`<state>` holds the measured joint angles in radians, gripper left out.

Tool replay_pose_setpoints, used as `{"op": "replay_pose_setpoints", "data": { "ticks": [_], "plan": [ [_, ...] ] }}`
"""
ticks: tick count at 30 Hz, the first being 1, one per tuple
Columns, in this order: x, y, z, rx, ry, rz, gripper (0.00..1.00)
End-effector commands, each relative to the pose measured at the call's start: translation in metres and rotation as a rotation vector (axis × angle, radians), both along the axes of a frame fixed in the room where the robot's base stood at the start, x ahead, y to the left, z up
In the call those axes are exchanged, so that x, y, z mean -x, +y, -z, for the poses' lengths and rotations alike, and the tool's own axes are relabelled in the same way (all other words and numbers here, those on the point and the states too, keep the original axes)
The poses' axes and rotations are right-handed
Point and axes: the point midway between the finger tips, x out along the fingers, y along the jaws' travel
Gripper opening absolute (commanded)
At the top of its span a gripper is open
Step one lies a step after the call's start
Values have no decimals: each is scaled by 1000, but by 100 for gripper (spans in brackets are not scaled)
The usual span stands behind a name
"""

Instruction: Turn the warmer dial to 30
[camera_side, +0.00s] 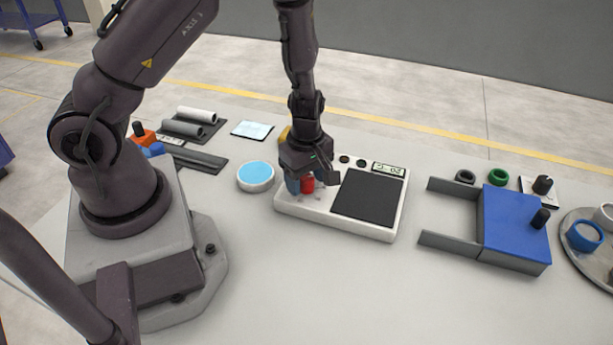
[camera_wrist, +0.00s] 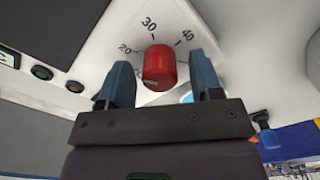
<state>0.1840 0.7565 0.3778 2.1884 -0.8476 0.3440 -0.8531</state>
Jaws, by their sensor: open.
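The warmer (camera_side: 283,204) is a white box with a black plate and a small display on top. Its red dial (camera_side: 307,185) stands at the left end of the box, and the dial also shows in the wrist view (camera_wrist: 160,65). Printed marks 20, 30 and 40 are readable around the dial; other marks are hidden by the fingers. A pale mark shows low on the left of the dial's face, but I cannot tell its exact reading. My gripper (camera_wrist: 160,62) is open, with one blue fingertip on each side of the dial and visible gaps between.
A white dish with a blue top (camera_side: 256,177) stands left of the warmer. A blue and grey fixture (camera_side: 512,225) with two prongs stands to the right, and a round tray (camera_side: 590,255) with rings sits beyond it. The front of the table is clear.

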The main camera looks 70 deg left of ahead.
Motion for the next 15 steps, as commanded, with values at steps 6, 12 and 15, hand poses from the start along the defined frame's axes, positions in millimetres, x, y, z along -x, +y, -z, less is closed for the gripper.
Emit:
{"op": "replay_pose_setpoints", "data": {
  "ticks": [6,12,15],
  "plan": [
    [0,0,0,0,0,1,20],
    [0,0,0,0,0,3,10],
    [0,0,-1,0,0,16,10]
  ]
}}
